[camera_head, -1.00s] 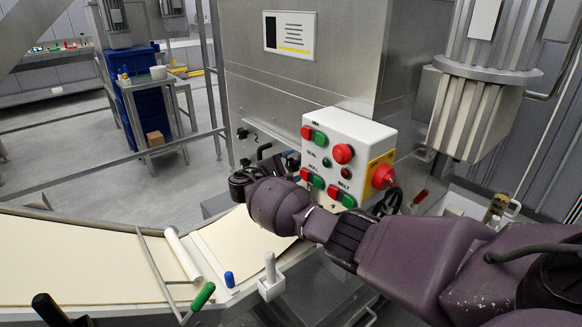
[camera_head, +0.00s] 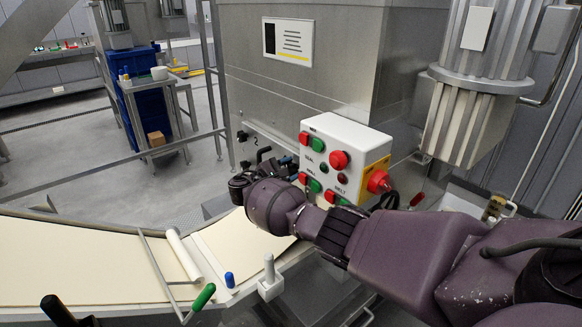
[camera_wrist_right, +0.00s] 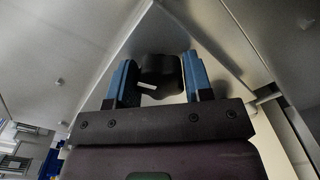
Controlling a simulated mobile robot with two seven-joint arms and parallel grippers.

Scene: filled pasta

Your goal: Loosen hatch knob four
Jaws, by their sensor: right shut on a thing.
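My right gripper (camera_wrist_right: 160,84) has its two blue fingers on either side of a black hatch knob (camera_wrist_right: 160,72) and is shut on it. A small white mark shows on the knob. The knob sits on a grey metal panel. In the head view the right gripper (camera_head: 272,166) is at the low front of the machine, left of the control box, partly hidden behind my own wrist. Another black knob (camera_head: 242,136) sits on the panel to its upper left. I cannot read a number at the held knob.
The white control box (camera_head: 345,135) with red and green buttons stands close to the right of my wrist. The conveyor (camera_head: 90,255) with a pasta sheet runs below, with a green-tipped lever (camera_head: 203,297) and a white handle (camera_head: 270,268) at its edge.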

